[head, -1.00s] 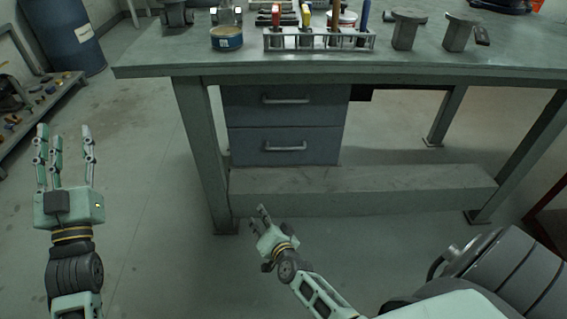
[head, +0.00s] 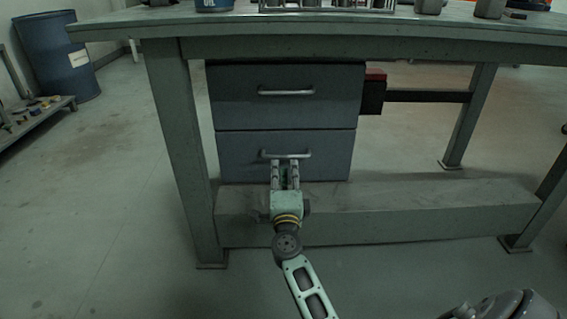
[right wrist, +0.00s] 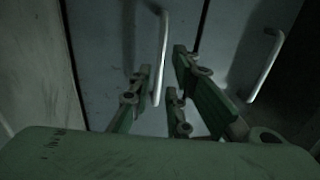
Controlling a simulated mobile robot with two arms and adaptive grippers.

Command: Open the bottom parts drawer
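The bottom drawer (head: 240,152) is a grey-blue front under the workbench and looks closed. Its pale bar handle (head: 300,155) shows at the tips of my right gripper (head: 286,168). In the right wrist view this handle (right wrist: 163,45) runs down between the spread fingers of my right gripper (right wrist: 160,90), one finger on its left and two on its right. The fingers are apart; I cannot tell whether any touches the bar. The top drawer (head: 235,90) also looks closed, with its own handle (right wrist: 265,68) farther right in the wrist view. My left gripper is out of view.
A concrete-like beam (head: 420,215) runs along the floor below the drawers. A bench leg (head: 180,150) stands left of them. A blue barrel (head: 58,55) and a low rack stand at far left. The floor in front is clear.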

